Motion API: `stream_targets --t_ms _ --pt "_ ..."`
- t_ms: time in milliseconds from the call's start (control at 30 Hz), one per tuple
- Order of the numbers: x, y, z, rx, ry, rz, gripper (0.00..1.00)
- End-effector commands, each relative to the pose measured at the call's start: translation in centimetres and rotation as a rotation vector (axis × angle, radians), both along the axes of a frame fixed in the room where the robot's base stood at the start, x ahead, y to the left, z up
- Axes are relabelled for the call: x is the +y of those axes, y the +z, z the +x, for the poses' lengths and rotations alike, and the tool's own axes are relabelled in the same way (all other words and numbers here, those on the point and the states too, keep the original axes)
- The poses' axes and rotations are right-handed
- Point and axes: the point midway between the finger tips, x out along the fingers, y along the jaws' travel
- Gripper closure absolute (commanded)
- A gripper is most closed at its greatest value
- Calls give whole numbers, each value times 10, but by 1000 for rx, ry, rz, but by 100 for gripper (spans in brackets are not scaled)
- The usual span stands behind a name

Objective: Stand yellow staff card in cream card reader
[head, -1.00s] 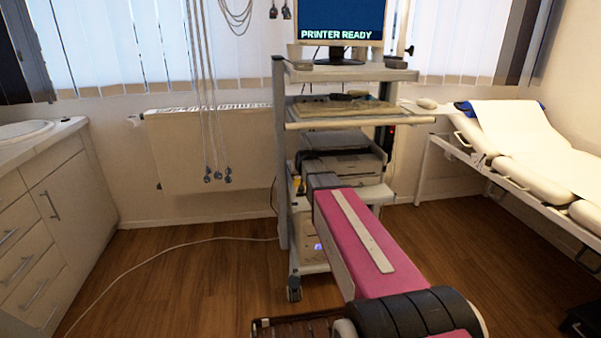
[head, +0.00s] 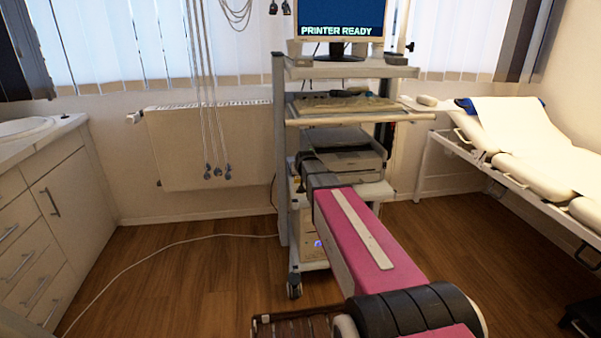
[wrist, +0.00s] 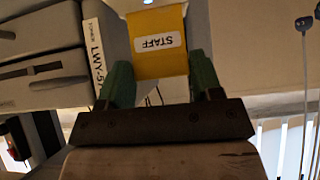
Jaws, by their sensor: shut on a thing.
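The yellow staff card (wrist: 160,42) shows in the wrist view with a white STAFF label that reads upside down. My gripper (wrist: 159,66) is shut on it, one green finger at each side edge. The card's far end reaches the top of the wrist view, against a pale surface. In the head view my pink arm reaches to the equipment cart, and its own wrist hides the fingers and card.
The cart (head: 302,72) carries a monitor (head: 343,15) reading PRINTER READY, a keyboard shelf (head: 345,118) and a printer (head: 352,160). A pale box with a printed label (wrist: 96,50) is beside the card in the wrist view. A couch (head: 465,150) stands right; the left floor is clear except for a cable.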

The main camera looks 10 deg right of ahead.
Motion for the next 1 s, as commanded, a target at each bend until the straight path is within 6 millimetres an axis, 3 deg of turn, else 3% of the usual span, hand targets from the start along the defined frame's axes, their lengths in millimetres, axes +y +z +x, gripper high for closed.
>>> stream_targets --t_ms 333,400,433,767,1000 --pt "0 -2 0 0 0 0 50" --pt "0 -2 0 0 0 0 21" --pt "0 -2 0 0 0 0 11" --pt "0 -1 -1 0 0 0 11" --pt "0 12 -16 -2 0 0 11"
